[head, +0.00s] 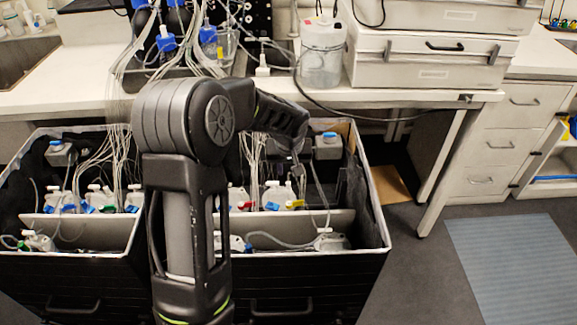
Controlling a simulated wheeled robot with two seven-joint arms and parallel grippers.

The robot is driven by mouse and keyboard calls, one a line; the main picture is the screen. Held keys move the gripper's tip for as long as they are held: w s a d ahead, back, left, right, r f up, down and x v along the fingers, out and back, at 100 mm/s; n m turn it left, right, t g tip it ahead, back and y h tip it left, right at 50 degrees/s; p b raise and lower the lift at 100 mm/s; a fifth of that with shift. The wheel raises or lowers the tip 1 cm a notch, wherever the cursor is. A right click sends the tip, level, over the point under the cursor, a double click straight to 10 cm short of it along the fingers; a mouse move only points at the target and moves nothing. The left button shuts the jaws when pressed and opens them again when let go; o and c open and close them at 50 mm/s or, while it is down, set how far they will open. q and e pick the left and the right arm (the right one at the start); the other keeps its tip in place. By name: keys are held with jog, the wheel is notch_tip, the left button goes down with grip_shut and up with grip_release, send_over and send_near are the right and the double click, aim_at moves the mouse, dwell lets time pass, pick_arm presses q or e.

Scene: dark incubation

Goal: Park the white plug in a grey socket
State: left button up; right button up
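My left arm rises through the middle of the head view and bends right over the black bin. Its gripper (297,146) points down beside a grey box with a blue top (328,146) on the bin's back wall. The fingers are small and dark, so I cannot tell whether they are open or shut. A thin grey cable (318,190) hangs just below them into the bin. A similar grey box with a blue top (60,153) is at the bin's left. A small white plug-like piece (262,70) stands on the bench; I cannot confirm which piece is the white plug. My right gripper is not in view.
The black bin (376,215) holds several bottles with coloured caps and tubing bundles. The white bench (60,85) behind carries bottles, a clear container (322,58) and stacked white cases (430,68). A blue-grey mat (520,265) lies on clear floor at right.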

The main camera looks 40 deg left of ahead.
aim_at(288, 183)
pick_arm(q)
jog(key=b+x, duration=0.6)
jog(key=x, duration=0.4)
jog(key=shift+w+f, duration=0.1)
dwell(0.5)
grip_shut()
dwell(1.3)
jog(key=shift+r, duration=0.35)
jog(key=shift+r+p, duration=0.5)
jog(key=shift+r, duration=0.3)
